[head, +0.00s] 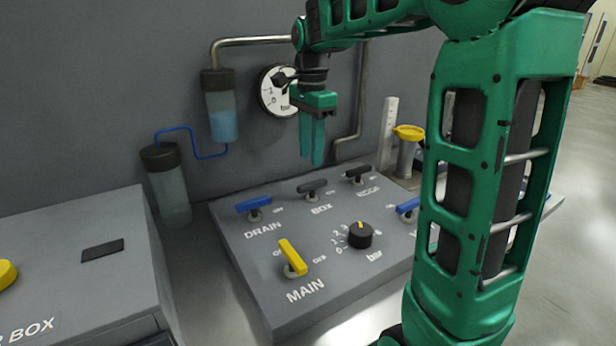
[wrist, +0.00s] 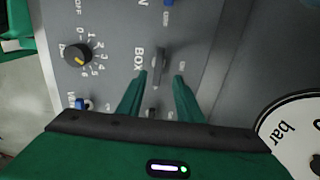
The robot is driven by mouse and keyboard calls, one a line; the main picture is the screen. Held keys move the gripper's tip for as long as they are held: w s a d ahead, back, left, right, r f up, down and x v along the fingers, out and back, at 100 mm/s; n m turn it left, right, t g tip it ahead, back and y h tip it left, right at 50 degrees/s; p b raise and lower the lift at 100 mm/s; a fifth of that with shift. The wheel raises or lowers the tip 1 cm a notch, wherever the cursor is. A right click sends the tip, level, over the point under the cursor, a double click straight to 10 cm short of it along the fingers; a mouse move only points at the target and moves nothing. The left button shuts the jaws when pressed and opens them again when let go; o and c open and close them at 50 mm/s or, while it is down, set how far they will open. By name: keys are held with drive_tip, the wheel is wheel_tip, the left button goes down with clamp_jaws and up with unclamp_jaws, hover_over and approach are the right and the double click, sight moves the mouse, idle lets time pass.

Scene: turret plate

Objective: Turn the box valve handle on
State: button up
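The BOX valve handle (head: 312,186) is a dark bar on a short stem in the back row of the grey sloped panel (head: 330,280). It lies roughly crosswise, and the small mark beside it is too small to read surely. My gripper (head: 313,162) points down above and behind this handle, apart from it. In the wrist view the handle (wrist: 158,66) shows beyond and between the two green fingers of my gripper (wrist: 160,82). The fingers are open with nothing between them at the tips.
A blue DRAIN handle (head: 254,206) is to the left, another dark handle (head: 359,174) to the right. A yellow MAIN handle (head: 293,257) and a black bar knob (head: 360,235) are in front. A gauge (head: 272,92) and pipe (head: 352,110) are on the wall behind.

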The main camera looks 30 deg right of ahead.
sight(312, 183)
wheel_tip(312, 183, down, 8)
drive_tip(key=shift+s+d+r, duration=0.1)
drive_tip(key=shift+d+r, duration=0.05)
idle(0.3)
clamp_jaws()
